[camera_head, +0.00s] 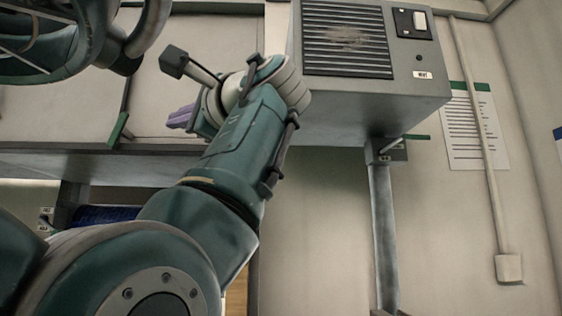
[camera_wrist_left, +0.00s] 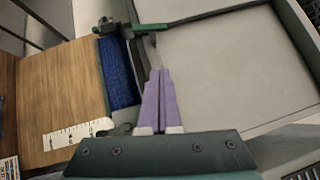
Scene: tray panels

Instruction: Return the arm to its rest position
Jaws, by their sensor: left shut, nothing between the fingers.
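My left arm (camera_head: 232,140) comes up from the lower left in the head view, bent at the elbow. Its left gripper (camera_head: 180,117) is partly hidden behind the wrist, with only a bit of the purple fingers showing. In the left wrist view the two purple fingers of the left gripper (camera_wrist_left: 158,74) lie together, shut and empty. They point at the near edge of a pale tray-like panel (camera_wrist_left: 225,70); I cannot tell how far off it is. My right gripper does not show.
A grey vented box (camera_head: 375,110) stands right of the arm, above a grey post (camera_head: 383,235). A green-ended lever (camera_head: 119,130) is left of the gripper. In the wrist view, a wooden surface (camera_wrist_left: 60,90), a blue strip (camera_wrist_left: 117,75) and a green-handled bar (camera_wrist_left: 150,30) lie near the fingers.

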